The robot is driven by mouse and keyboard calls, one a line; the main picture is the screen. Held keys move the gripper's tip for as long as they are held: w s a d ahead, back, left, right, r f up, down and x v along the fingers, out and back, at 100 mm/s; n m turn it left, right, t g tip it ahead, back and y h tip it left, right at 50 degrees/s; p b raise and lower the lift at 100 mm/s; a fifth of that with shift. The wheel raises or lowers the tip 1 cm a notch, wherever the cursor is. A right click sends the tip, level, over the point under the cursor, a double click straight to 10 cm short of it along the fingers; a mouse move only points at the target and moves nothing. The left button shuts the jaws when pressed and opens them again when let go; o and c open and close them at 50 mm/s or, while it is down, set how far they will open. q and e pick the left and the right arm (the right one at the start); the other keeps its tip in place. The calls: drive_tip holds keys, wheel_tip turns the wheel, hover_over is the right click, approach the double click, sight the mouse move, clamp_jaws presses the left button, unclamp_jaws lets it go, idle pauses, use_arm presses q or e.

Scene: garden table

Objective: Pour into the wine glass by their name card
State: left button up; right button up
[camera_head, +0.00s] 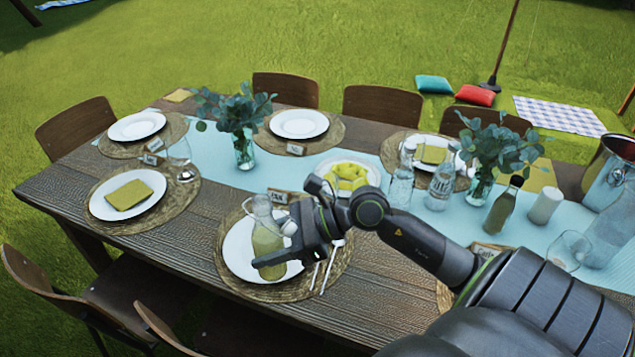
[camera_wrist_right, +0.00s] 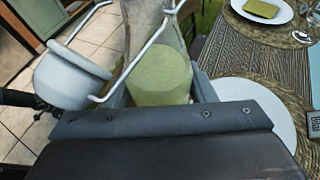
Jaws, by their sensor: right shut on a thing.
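My right gripper (camera_head: 300,240) is shut on a clear swing-top bottle (camera_head: 266,236) with yellow-green liquid. The bottle is roughly upright over the front middle plate (camera_head: 238,250); I cannot tell its height. In the right wrist view the bottle (camera_wrist_right: 160,72) fills the middle, its white stopper (camera_wrist_right: 70,78) hanging open on a wire. A wine glass (camera_head: 180,157) stands by the left place setting, near small name cards (camera_head: 154,145). Another name card (camera_head: 280,197) stands behind the front middle plate. Card lettering is too small to read surely. My left gripper is not in view.
A plate with a folded napkin (camera_head: 129,195) lies at left. Vases of leaves (camera_head: 243,150), a bowl of yellow food (camera_head: 346,175), bottles (camera_head: 402,180) and a metal bucket (camera_head: 608,172) stand along the blue runner. Another glass (camera_head: 568,250) is at right. Bare wood (camera_head: 185,250) shows front left.

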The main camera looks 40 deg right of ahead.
use_arm(q)
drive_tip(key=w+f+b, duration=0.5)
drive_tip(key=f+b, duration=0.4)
drive_tip(key=b, duration=0.5)
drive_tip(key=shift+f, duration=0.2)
use_arm(e)
drive_tip(key=w+d+f, duration=0.2)
drive_tip(key=w+d, duration=0.3)
drive_tip(key=d, duration=0.2)
drive_tip(key=w+d+f+t, duration=0.1)
drive_tip(key=w+d+f, duration=0.1)
drive_tip(key=w+d, duration=0.4)
drive_tip(key=d, duration=0.2)
drive_tip(key=shift+w+d+f+m, duration=0.25)
drive_tip(key=shift+d+f+m, duration=0.05)
drive_tip(key=shift+f+m, duration=0.1)
drive_tip(key=shift+r, duration=0.1)
